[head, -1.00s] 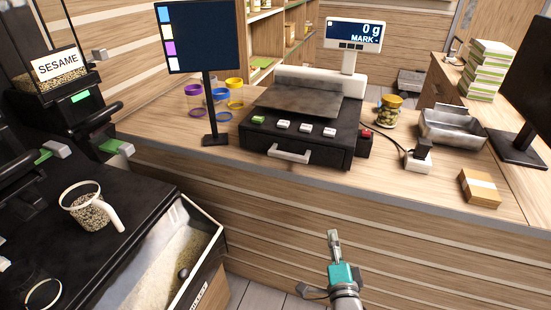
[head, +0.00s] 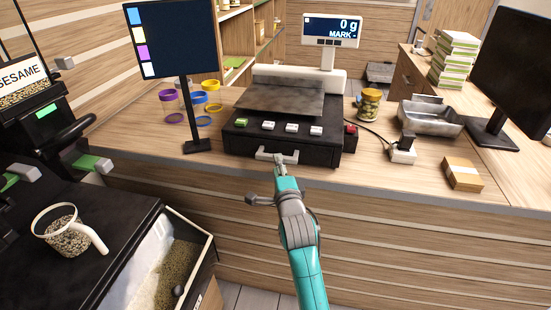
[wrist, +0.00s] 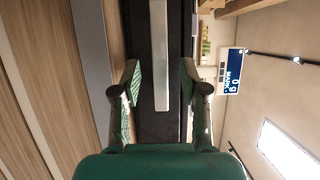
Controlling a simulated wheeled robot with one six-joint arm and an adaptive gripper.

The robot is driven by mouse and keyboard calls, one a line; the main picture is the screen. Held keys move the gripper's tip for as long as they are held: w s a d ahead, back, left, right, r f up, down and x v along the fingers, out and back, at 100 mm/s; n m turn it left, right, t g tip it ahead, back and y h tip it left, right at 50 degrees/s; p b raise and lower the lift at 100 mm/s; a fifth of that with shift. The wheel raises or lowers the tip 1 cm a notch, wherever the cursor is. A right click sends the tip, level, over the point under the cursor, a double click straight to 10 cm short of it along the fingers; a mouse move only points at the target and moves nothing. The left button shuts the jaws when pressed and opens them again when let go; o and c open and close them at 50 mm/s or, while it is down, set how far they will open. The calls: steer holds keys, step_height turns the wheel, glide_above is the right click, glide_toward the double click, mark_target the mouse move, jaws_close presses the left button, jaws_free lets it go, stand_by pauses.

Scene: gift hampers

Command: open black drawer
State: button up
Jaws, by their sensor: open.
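The black drawer (head: 235,143) is the low black unit under the scale on the counter, and its front looks closed. Its pale bar handle (head: 263,155) is on the front face. My gripper (head: 281,163) is in front of the drawer at the handle's right part. In the wrist view the handle (wrist: 160,60) runs upright between the two open fingers of my gripper (wrist: 160,85), with space on both sides. The black drawer front (wrist: 145,125) lies behind it. I cannot tell how far the fingertips reach past the handle.
A monitor on a stand (head: 198,146) is left of the drawer. A jar (head: 369,104), a metal tray (head: 430,117) and a brown paper stack (head: 462,174) are to the right. The bin with grain (head: 170,270) stands at the lower left.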

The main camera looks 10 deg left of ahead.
steer(key=shift+x, duration=2.1)
jaws_close()
